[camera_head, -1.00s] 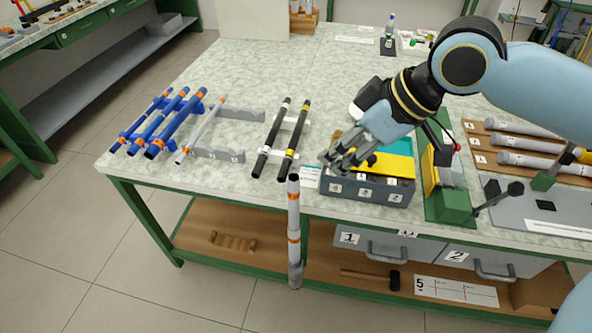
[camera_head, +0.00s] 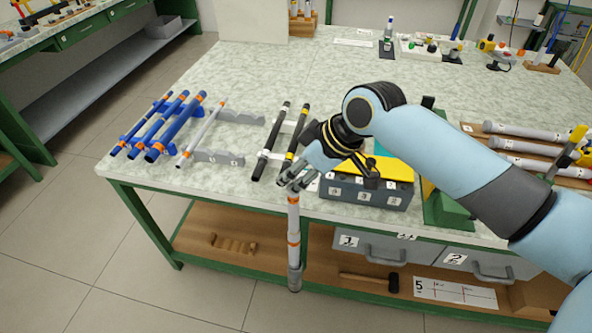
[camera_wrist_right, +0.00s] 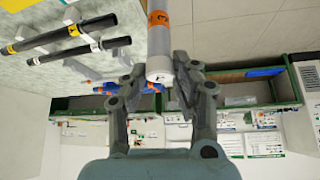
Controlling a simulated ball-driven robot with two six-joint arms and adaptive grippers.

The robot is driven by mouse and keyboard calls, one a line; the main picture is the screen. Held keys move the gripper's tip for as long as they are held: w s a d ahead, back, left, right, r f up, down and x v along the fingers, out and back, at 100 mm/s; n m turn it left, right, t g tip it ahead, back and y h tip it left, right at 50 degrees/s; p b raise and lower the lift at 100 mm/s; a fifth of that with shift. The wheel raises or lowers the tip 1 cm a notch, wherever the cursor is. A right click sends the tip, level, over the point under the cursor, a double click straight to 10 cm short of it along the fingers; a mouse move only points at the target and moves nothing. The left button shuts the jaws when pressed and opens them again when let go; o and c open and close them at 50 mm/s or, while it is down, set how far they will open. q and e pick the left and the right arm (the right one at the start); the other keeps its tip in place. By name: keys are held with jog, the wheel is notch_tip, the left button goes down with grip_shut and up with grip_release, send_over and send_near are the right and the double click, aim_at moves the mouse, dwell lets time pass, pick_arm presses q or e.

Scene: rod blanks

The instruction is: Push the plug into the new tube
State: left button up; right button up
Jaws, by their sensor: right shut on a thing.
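A whitish end piece with a small dark mark, apparently the plug (camera_wrist_right: 159,75), sits between the fingers, in line with the tube. I cannot tell how deep it sits. My left gripper is not in view.
A grey box with a yellow top (camera_head: 366,193) stands just right of the tube. Two black rods (camera_head: 270,145) lie on a rack to the left, with blue tubes (camera_head: 173,121) beyond. The table's front edge is close to my gripper.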

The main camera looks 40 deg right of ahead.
jog(key=o, duration=0.7)
jog(key=shift+f, duration=0.1)
jog(key=shift+o, duration=0.2)
jog(key=v, duration=1.2)
jog(key=s+d+f+m+h, duration=0.1)
jog(key=s+d+f+m, duration=0.15)
jog(key=f, duration=0.55)
jog(key=s+d+f+m+g+h, duration=0.1)
jog(key=d+f, duration=0.3)
jog(key=f, duration=0.4)
jog(key=s+d+f+m+h, duration=0.1)
jog(key=d+f+m, duration=0.15)
jog(key=f, duration=0.55)
jog(key=s+f+g+h, duration=0.1)
jog(key=s+f+g, duration=0.1)
jog(key=s+f, duration=1)
jog(key=s+a+f, duration=0.3)
jog(key=s+a, duration=0.1)
jog(key=s, duration=0.4)
jog(key=s+a+f+g, duration=0.1)
jog(key=s+a+f, duration=0.3)
jog(key=s, duration=0.4)
jog(key=shift+f+n+g, duration=0.3)
jog(key=shift+f, duration=0.05)
